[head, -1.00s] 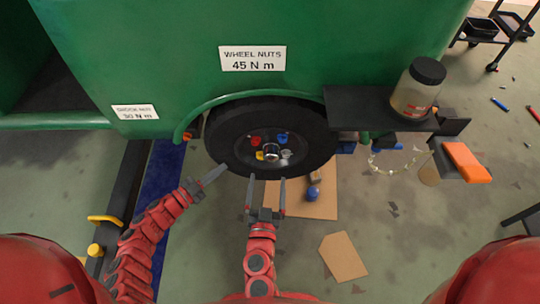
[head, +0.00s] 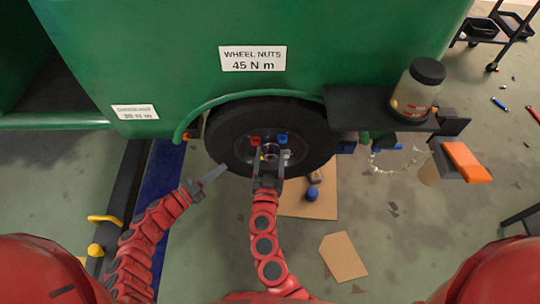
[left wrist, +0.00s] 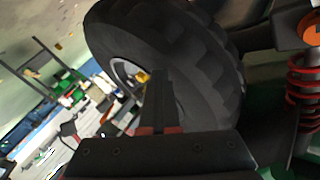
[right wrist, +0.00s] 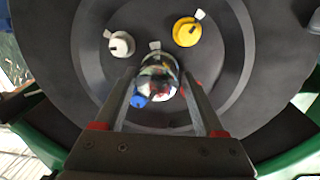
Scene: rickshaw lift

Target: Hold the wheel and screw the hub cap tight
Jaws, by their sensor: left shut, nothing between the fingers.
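The black wheel (head: 318,135) sits in the green arch. At its centre is the shiny round hub cap (head: 270,151), which fills the middle of the right wrist view (right wrist: 158,66). Red (head: 255,139), blue (head: 283,139), yellow (right wrist: 186,32) and white (right wrist: 121,43) nuts surround it. My right gripper (head: 270,150) is open, with one finger on each side of the cap; I cannot tell whether they touch it. My left gripper (head: 222,170) is shut and empty at the tyre's lower left edge. In the left wrist view its fingers (left wrist: 158,82) overlap the tyre (left wrist: 190,65); contact is unclear.
A dark shelf (head: 345,105) with a jar (head: 414,92) juts out right of the wheel. An orange block (head: 466,161) is beside it. Cardboard (head: 320,208) with a blue item (head: 313,194) lies on the floor below. A torque label (head: 252,59) is above the wheel.

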